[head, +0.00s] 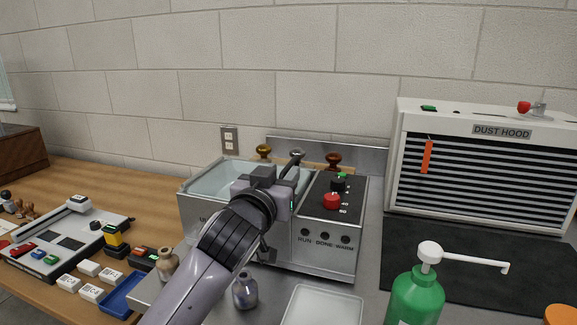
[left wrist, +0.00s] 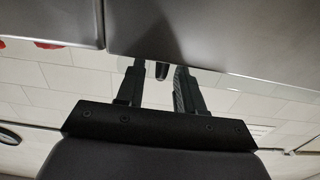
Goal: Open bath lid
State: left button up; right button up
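The steel bath (head: 310,252) stands on the metal bench in the middle of the head view, with knobs and labelled buttons on its right side. A pale bluish surface (head: 212,180) shows at its top left; I cannot tell whether it is the lid or the inside. My left gripper (head: 292,166) is over the top of the bath and hides much of it. In the left wrist view its two fingers (left wrist: 160,78) are apart, below grey metal panels (left wrist: 205,25). A small dark piece shows between them; I cannot tell what it is. My right gripper is not in view.
A green pump bottle (head: 414,297) and a pale tray (head: 322,306) stand in front. The dust hood (head: 470,165) is at the right, behind a dark mat (head: 465,262). Small bottles (head: 245,291) stand near my left arm. A wooden table with several small items lies left.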

pick_arm(q)
jog(key=shift+x, duration=2.15)
jog(key=shift+c, duration=0.3)
grip_shut()
